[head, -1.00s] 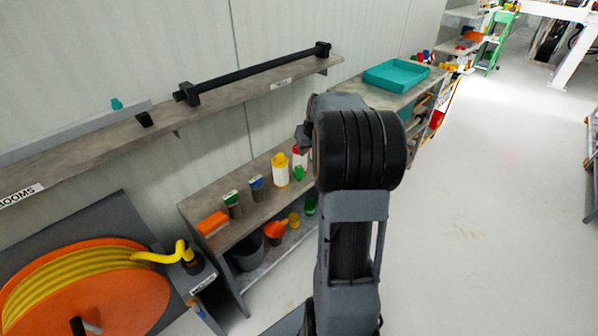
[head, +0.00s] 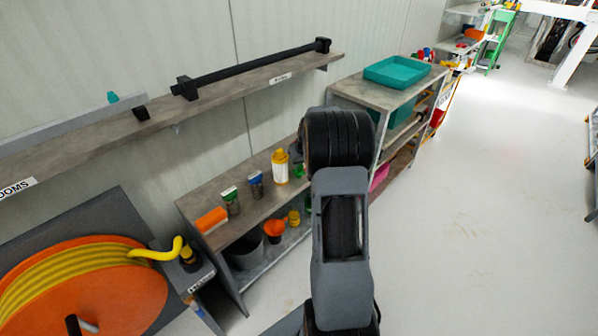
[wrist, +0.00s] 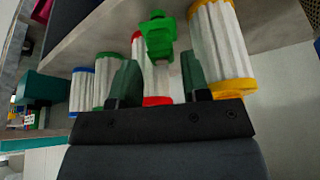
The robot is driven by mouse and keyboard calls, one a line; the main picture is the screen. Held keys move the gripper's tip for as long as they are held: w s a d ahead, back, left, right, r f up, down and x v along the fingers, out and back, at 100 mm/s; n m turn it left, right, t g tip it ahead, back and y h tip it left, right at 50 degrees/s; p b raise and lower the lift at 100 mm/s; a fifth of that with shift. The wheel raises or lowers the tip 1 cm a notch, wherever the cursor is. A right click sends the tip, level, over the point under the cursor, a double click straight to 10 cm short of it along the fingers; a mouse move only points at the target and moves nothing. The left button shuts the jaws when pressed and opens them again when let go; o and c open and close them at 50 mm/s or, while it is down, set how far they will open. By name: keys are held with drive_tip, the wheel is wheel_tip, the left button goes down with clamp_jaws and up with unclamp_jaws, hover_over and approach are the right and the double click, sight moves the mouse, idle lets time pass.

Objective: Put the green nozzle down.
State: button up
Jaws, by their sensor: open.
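The green nozzle (wrist: 159,38) shows in the wrist view just beyond my fingertips, in front of a pale container with a red rim. My gripper (wrist: 158,80) is open, with a dark finger on each side of the nozzle's line and a visible gap to each. I cannot tell whether the nozzle rests on the grey shelf surface (wrist: 268,22). In the head view my arm hides the gripper's fingertips, beside the right end of the low shelf (head: 247,206).
In the wrist view, pale containers with yellow (wrist: 222,50), red, green (wrist: 106,85) and blue rims stand close around. In the head view, a yellow-white bottle (head: 280,167) is left of my arm. A teal tray (head: 397,72) sits behind. Open floor lies right.

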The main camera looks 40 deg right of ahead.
drive_tip(key=shift+x, duration=0.95)
drive_tip(key=shift+c, duration=0.3)
drive_tip(key=c, duration=0.7)
drive_tip(key=shift+r, duration=0.15)
